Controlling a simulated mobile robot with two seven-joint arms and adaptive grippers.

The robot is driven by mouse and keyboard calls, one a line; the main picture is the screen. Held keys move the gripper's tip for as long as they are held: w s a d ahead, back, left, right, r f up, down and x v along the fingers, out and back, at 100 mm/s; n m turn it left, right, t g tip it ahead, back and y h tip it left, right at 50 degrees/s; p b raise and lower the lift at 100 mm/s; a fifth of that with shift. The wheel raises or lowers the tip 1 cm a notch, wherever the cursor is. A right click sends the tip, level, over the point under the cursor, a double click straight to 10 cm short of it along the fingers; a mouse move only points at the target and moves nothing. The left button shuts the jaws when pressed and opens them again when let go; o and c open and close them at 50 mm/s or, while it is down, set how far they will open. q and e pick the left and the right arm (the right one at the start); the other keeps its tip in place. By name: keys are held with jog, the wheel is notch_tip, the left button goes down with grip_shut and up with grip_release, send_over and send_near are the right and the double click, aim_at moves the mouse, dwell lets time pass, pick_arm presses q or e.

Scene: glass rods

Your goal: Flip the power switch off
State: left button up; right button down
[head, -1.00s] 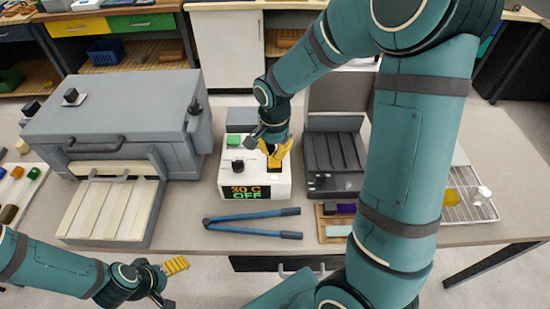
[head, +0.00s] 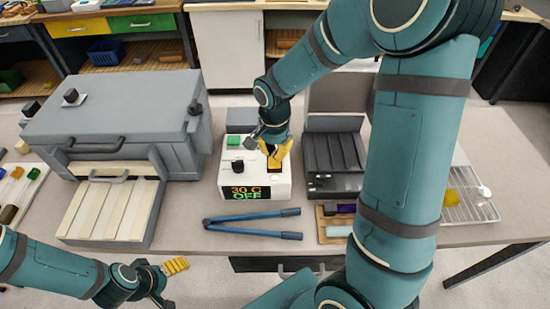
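A white control box (head: 228,178) stands at the middle of the bench. Its front display (head: 245,193) reads "30 C" and "OFF". On its top are a green button (head: 234,140), a black knob (head: 238,166) and a dark switch with an amber part (head: 275,163) at the right. My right gripper (head: 275,150) is directly over this switch, its yellow fingers apart with the switch between or just below them. I cannot tell whether they touch it. My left gripper (head: 175,266) is low at the left, in front of the bench, with nothing visible in it. Its opening is unclear.
Blue-handled pliers-like tool (head: 250,216) lies in front of the box. A large grey furnace (head: 120,115) stands left, with a tray of pale rods before it. A dark ribbed unit (head: 333,152) stands right, and a wire rack (head: 475,207) lies beyond my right arm.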

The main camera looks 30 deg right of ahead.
aim_at(275, 164)
jog(key=shift+f+b, duration=1.8)
jog(key=shift+f, duration=0.4)
dwell(1.0)
jog(key=shift+r, duration=0.15)
jog(key=shift+r+p, duration=2.7)
jog(key=shift+r, duration=0.75)
